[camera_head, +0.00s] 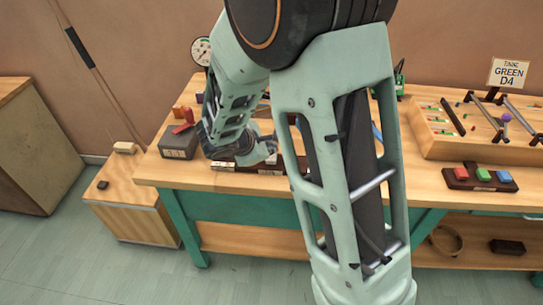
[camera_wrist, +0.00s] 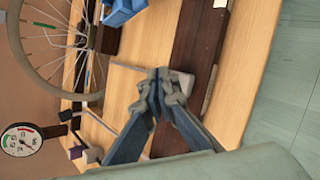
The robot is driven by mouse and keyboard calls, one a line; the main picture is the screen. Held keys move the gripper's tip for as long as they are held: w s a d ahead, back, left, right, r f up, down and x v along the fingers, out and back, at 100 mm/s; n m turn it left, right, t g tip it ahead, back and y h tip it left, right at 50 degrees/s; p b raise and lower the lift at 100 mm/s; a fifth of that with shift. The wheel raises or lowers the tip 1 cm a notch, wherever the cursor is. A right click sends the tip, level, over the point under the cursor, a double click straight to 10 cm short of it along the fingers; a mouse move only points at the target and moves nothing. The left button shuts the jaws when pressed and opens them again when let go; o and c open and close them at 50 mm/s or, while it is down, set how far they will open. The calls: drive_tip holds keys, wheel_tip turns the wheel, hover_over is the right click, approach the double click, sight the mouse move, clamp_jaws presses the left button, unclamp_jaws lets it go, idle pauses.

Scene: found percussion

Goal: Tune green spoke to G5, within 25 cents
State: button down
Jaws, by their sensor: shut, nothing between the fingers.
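In the wrist view, part of a spoked wheel (camera_wrist: 24,72) fills the upper left, with thin spokes running to a dark hub. In the head view my gripper is low over the bench's left part, and my arm hides the wheel. A round dial gauge (camera_head: 201,50) stands behind; it also shows in the wrist view (camera_wrist: 20,139).
A sign (camera_head: 509,73) reads "GREEN D4". A wooden tray (camera_head: 440,147) with rods and a red, green and blue button block (camera_head: 480,180) are on the right. A grey box (camera_head: 178,143) is at the left. A dark strip (camera_wrist: 198,45) runs along the bench.

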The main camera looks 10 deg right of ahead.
drive_tip(key=shift+f, duration=0.15)
drive_tip(key=shift+f+b, duration=0.3)
drive_tip(key=shift+b, duration=0.3)
drive_tip(key=shift+f+b, duration=0.55)
drive_tip(key=shift+b, duration=0.15)
idle(0.6)
drive_tip(key=shift+r+p, duration=0.75)
drive_tip(key=shift+r, duration=0.25)
drive_tip(key=shift+r+p, duration=1.8)
drive_tip(key=shift+r, duration=0.7)
idle(0.5)
